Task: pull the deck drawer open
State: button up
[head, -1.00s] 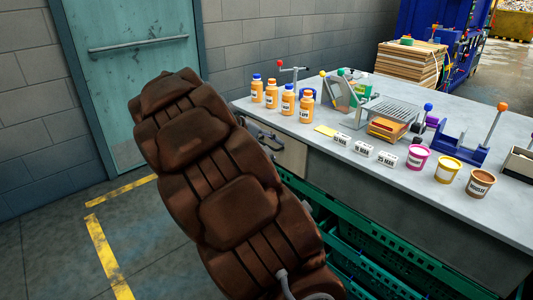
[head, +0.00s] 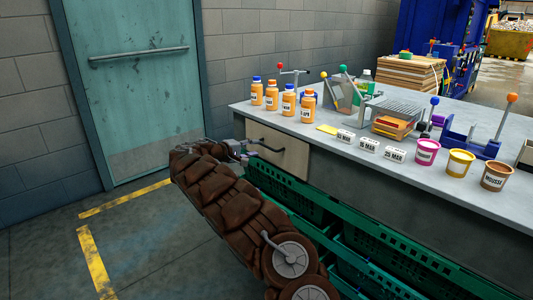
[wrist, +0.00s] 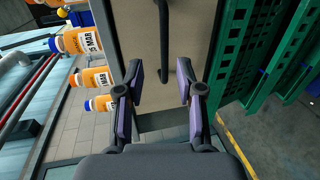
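The deck drawer (head: 285,152) has a beige front under the left end of the grey bench and looks closed. Its dark bar handle (head: 266,145) is on that front. In the wrist view the drawer front (wrist: 190,25) fills the upper middle, and the handle (wrist: 165,40) runs from the top edge down to near the fingertips. My gripper (wrist: 161,82) is open, with its two purple-padded fingers apart and nothing held. The handle's lower end lies just ahead of the gap between them. In the head view my gripper (head: 240,149) is small, just left of the drawer front.
Orange bottles (head: 289,101) stand on the bench (head: 350,180) above the drawer. Date blocks (head: 369,146) and labelled tubs (head: 461,162) are farther right. Green crates (head: 370,235) sit below the bench. The floor (head: 140,240) left of the bench is clear, before a teal door (head: 145,90).

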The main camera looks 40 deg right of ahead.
aim_at(267, 147)
jog(key=shift+w+f+x, duration=0.1)
jog(key=shift+x, duration=1.25)
jog(key=shift+w+f+x, duration=0.1)
jog(key=shift+w+x, duration=0.05)
jog(key=shift+x, duration=1.2)
jog(key=shift+w+f+x, duration=0.1)
jog(key=shift+x, duration=1.25)
grip_shut()
